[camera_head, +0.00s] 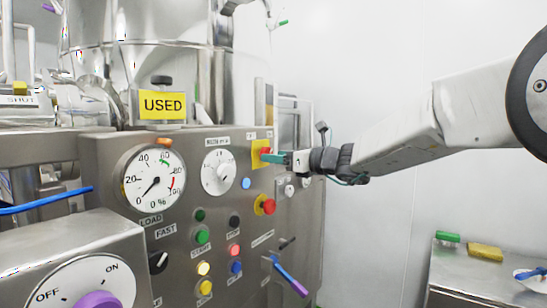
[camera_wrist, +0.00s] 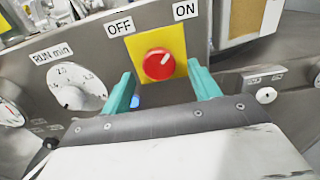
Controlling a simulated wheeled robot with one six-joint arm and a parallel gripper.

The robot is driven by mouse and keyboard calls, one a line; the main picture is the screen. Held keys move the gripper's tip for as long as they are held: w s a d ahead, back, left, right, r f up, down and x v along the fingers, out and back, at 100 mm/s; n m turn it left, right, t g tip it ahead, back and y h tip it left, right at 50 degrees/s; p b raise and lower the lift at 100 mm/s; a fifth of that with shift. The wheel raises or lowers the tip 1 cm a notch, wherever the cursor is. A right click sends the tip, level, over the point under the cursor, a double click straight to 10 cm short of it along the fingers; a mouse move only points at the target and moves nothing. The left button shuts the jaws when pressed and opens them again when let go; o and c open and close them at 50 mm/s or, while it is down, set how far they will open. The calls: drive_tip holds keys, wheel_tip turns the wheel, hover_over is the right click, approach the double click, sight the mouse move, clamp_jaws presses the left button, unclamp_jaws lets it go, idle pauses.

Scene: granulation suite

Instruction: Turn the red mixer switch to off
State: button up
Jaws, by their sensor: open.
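The red mixer switch (camera_wrist: 158,64) is a round red knob on a yellow square plate, in the upper middle of the wrist view. Its pale pointer mark points up and to the right, toward the ON label (camera_wrist: 186,10); the OFF label (camera_wrist: 120,26) is at upper left. My gripper (camera_wrist: 165,88) has two teal fingers, apart, one on each side of the knob's lower part in the picture, with nothing between them that I can see held. In the head view the red switch (camera_head: 265,151) is partly hidden behind my gripper (camera_head: 277,158), which is at the panel's right edge.
A white RUN min dial (camera_wrist: 77,86) is left of the switch. A red emergency button (camera_head: 268,207) sits below my gripper, with several coloured buttons and a gauge (camera_head: 153,178) to the left. Free room lies right of the panel.

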drive_tip(key=shift+x, duration=0.95)
drive_tip(key=c, duration=1)
drive_tip(key=shift+o, duration=0.2)
drive_tip(key=shift+w+d+n, duration=0.1)
drive_tip(key=shift+n, duration=8.8)
